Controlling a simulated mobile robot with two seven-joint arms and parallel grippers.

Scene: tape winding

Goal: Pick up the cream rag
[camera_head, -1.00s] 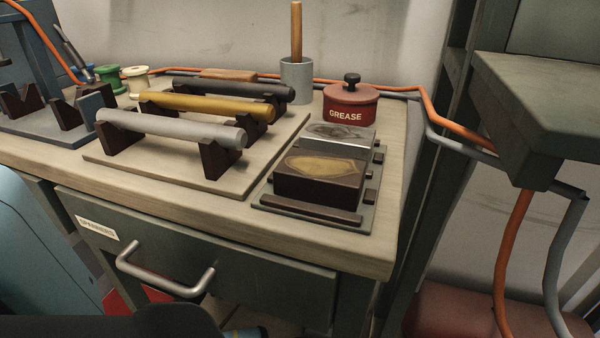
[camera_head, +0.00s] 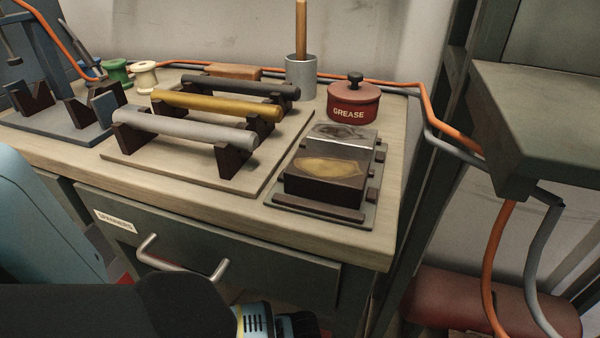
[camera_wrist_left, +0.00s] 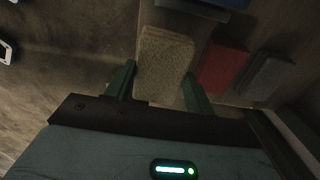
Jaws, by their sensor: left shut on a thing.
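The cream rag (camera_wrist_left: 165,62) is a folded, tan-looking block in the dark left wrist view. It sits between the two green fingers of my left gripper (camera_wrist_left: 160,88), which is shut on it. The rag's near end lies close to my gripper body. In the head view only my left arm and wrist show at the bottom edge; the fingers and the cream rag are hidden there. My right gripper is in neither view.
In the left wrist view a red folded rag (camera_wrist_left: 222,68) and a grey one (camera_wrist_left: 266,77) lie right of the cream rag. In the head view the workbench (camera_head: 330,240) with its drawer handle (camera_head: 180,262) stands above my left wrist. A grease pot (camera_head: 353,100) stands on top.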

